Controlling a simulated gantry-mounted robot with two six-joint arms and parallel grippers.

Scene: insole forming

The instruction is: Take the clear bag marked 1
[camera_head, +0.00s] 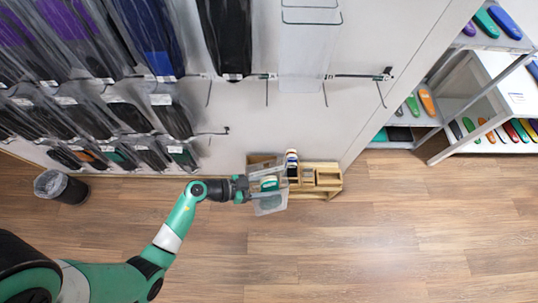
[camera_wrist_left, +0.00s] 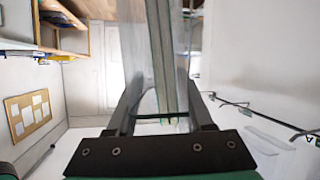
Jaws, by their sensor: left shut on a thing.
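My left gripper (camera_head: 252,187) is in front of the wall's foot, beside a small wooden rack. It is shut on a clear bag (camera_head: 268,206), which hangs at its fingertips; a green part shows at the bag. In the left wrist view the bag (camera_wrist_left: 155,45) rises edge-on between the two dark fingers of the left gripper (camera_wrist_left: 163,108). I cannot read a mark 1 on it. My right gripper is in neither view.
Many bagged insoles (camera_head: 225,35) hang on the wall hooks, with some bare hooks (camera_head: 380,90) to their right. The wooden rack (camera_head: 327,180) stands on the floor. A white shelf (camera_head: 490,70) holds coloured insoles at right. A bin (camera_head: 70,188) stands at left. The right floor is clear.

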